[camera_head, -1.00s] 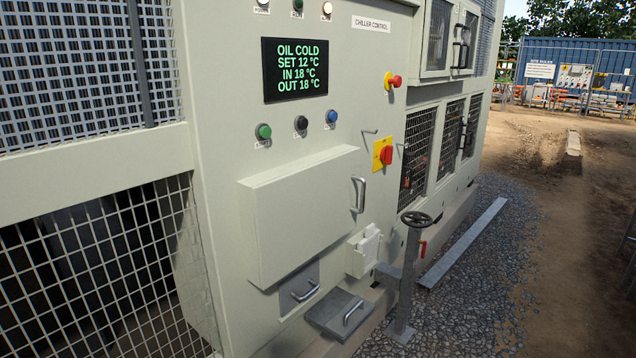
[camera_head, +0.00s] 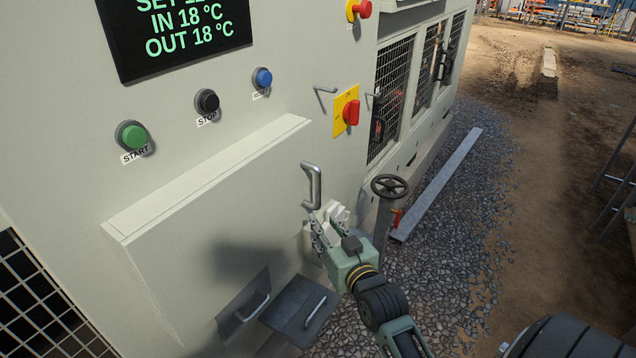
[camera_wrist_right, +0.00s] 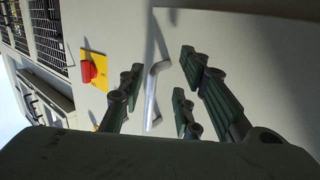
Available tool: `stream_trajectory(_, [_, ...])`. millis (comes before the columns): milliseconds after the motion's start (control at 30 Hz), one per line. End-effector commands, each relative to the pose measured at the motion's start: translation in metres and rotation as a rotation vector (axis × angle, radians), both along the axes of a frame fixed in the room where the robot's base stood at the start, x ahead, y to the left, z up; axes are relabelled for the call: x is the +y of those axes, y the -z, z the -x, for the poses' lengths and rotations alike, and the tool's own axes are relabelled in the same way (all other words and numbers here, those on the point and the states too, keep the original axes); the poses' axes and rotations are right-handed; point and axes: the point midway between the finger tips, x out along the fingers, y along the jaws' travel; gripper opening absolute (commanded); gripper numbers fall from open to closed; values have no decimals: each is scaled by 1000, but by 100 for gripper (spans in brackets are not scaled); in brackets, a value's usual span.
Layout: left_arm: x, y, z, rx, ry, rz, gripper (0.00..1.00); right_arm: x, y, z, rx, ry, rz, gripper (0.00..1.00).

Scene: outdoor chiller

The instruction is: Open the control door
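The control door (camera_head: 215,230) is a closed, pale grey raised panel on the chiller's front in the head view. Its metal handle (camera_head: 313,186) stands upright near the door's right edge. My right gripper (camera_head: 322,226) is just below and in front of the handle. In the right wrist view the handle (camera_wrist_right: 153,95) shows between the open fingers of my right gripper (camera_wrist_right: 155,100), with space on both sides. I cannot tell how far it is from the fingertips in depth. My left gripper is not in view.
A red rotary switch on a yellow plate (camera_head: 346,111) is right of the door. Start, stop and blue buttons (camera_head: 208,102) are above it. A handwheel on a post (camera_head: 389,187) stands at right. A grey hatch (camera_head: 299,312) juts out below.

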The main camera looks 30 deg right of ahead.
Motion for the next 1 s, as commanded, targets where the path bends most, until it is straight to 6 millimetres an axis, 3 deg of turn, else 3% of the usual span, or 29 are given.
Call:
stream_trajectory(33, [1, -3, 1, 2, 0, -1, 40, -4, -27, 2, -41, 8, 8, 31])
stream_trajectory(100, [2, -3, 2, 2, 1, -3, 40, -7, -50, 5, -79, 14, 16, 31])
stream_trajectory(200, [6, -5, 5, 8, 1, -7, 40, -10, -66, 4, -106, 18, 22, 31])
stream_trajectory(467, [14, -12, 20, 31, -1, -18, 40, -18, -69, -33, -111, 19, 25, 31])
stream_trajectory(700, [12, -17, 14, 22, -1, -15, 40, -23, -67, -63, -110, 18, 24, 31])
stream_trajectory(1000, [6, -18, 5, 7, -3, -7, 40, -24, -66, -69, -108, 17, 26, 31])
